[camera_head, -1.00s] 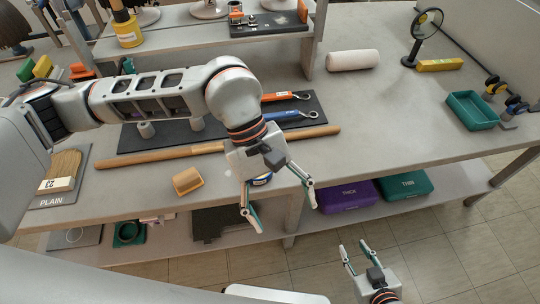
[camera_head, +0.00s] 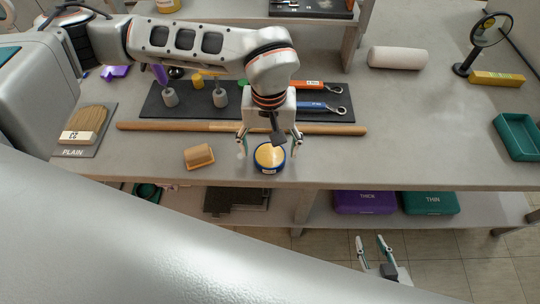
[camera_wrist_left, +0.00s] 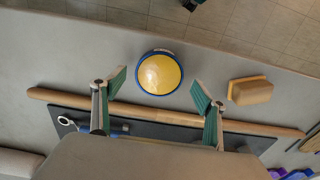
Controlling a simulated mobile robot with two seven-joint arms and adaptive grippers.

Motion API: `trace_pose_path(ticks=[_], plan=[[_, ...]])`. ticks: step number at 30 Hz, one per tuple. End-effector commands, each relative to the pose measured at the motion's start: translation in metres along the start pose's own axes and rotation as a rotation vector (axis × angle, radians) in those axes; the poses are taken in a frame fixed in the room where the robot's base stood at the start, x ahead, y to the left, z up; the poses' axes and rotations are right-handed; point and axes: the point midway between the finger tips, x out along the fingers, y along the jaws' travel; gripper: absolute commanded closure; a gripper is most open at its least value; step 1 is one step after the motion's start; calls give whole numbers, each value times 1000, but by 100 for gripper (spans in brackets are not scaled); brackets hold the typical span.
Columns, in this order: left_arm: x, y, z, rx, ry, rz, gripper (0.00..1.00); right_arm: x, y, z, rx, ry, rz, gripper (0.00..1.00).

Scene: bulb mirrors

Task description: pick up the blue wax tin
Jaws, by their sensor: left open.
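The blue wax tin (camera_head: 269,158) is round, with a blue side and a yellow top. It rests near the front edge of the workbench. My left gripper (camera_head: 270,146) is open just behind and above it, with one finger towards each side. In the left wrist view the tin (camera_wrist_left: 160,73) lies centred just beyond the open fingertips of my left gripper (camera_wrist_left: 160,88), and nothing is between the fingers. My right gripper (camera_head: 372,240) is open and empty, low in front of the bench, over the tiled floor.
A wooden rod (camera_head: 190,127) lies behind the tin. Wrenches lie on a dark mat (camera_head: 184,110). A brush (camera_head: 84,124) lies far left. Purple (camera_head: 364,202) and teal (camera_head: 430,202) cases are on the lower shelf. Bench right of the tin is clear.

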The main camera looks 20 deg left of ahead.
Motion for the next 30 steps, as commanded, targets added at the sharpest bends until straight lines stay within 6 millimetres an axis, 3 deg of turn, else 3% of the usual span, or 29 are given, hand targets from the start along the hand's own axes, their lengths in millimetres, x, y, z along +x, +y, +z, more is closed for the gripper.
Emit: trace_pose_path(ticks=[6,14,20,30], plan=[[26,1,1,-1,-3,-1,28,0,0,1,0,-1,1,66],[28,1,0,0,-1,0,28,1,2,0,-1,1,3,66],[28,1,0,-1,-1,0,75,1,2,0,-2,2,3,66],[27,1,0,-1,0,1,76,1,3,-1,-3,2,4,66]])
